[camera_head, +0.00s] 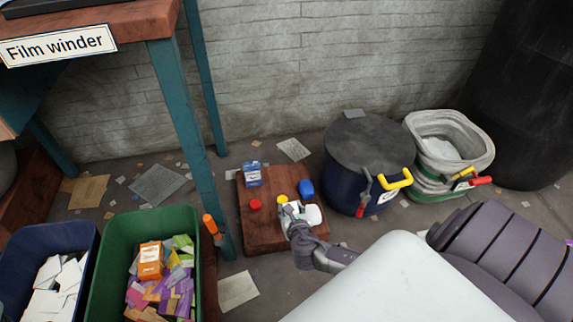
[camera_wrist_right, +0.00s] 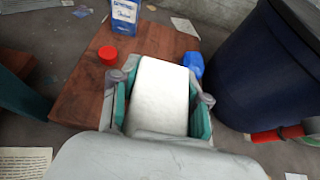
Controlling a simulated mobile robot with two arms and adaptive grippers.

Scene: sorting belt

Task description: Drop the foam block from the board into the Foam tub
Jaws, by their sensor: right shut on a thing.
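The white foam block (camera_wrist_right: 160,95) sits between the fingers of my right gripper (camera_wrist_right: 158,100), which is shut on it. In the head view the block (camera_head: 313,214) shows as a small white patch beside my right gripper (camera_head: 298,214), over the wooden board (camera_head: 260,228). I cannot tell whether the block touches the board. No label in view legibly reads Foam. A dark blue lidded tub (camera_head: 345,185) and a green tub with a pale liner (camera_head: 425,185) stand right of the board; their labels are too small to read. My left gripper is not in view.
A blue box (camera_head: 252,174), red cap (camera_head: 255,204), yellow item (camera_head: 282,199) and blue item (camera_head: 306,188) lie on the board. Left are a green bin (camera_head: 105,265) of coloured pieces and a blue bin (camera_head: 20,245) of white sheets. A table leg (camera_head: 195,140) stands nearby.

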